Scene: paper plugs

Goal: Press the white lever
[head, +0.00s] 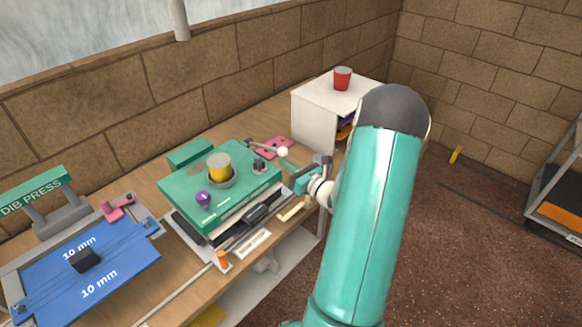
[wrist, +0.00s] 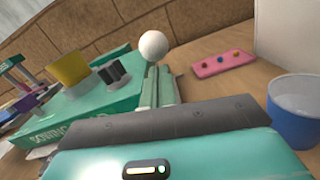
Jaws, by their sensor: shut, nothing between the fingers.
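The white lever's ball knob (head: 283,152) shows in the head view at the end of a thin grey rod, beside the far right corner of the green machine (head: 235,163). In the wrist view the white knob (wrist: 153,45) appears just above and beyond my fingertips; whether they touch it I cannot tell. My gripper (head: 287,166) is at the machine's right side, just below the knob in the head view. In the wrist view my gripper (wrist: 159,74) has its two teal fingers together with nothing between them. The lever's rod is mostly hidden in the wrist view.
A yellow cylinder (head: 219,167) and a purple knob (head: 203,198) sit on the machine. A pink panel (wrist: 222,63) with coloured buttons lies behind the knob. A blue cup (wrist: 293,110) stands at right. A white box (head: 318,122) with a red cup (head: 342,78) stands farther back.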

